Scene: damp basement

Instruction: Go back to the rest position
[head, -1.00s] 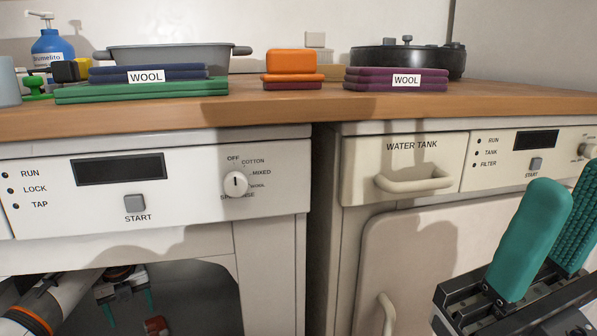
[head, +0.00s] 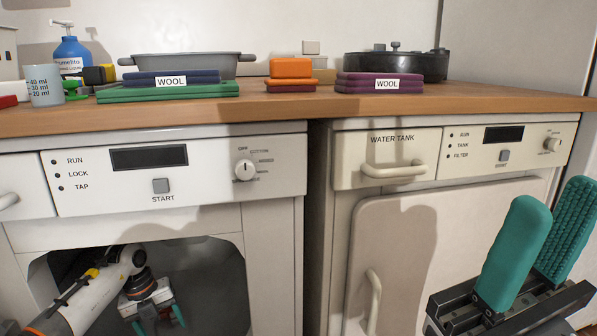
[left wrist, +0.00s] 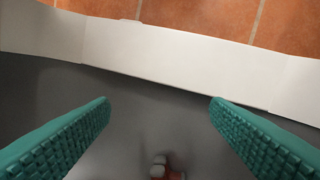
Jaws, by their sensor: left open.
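My left gripper (head: 160,318) is open, low in the dark opening of the left white machine (head: 275,222). No object shows between its fingers. In the left wrist view its teal fingers (left wrist: 160,105) stand wide apart over a grey surface, with a pale rim and terracotta tiles beyond. A small grey and reddish thing (left wrist: 159,168) shows at the bottom edge there; I cannot tell what it is. My right gripper (head: 541,235) is at the lower right, in front of the right machine (head: 440,225), its fingers apart and empty.
The wooden counter (head: 275,107) holds green and blue WOOL cloths (head: 165,92), purple WOOL cloths (head: 380,85), an orange stack (head: 290,72), a grey pan (head: 190,64), a black pan (head: 395,66), a blue bottle (head: 70,52) and a measuring cup (head: 43,88). The WATER TANK handle (head: 393,171) sticks out.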

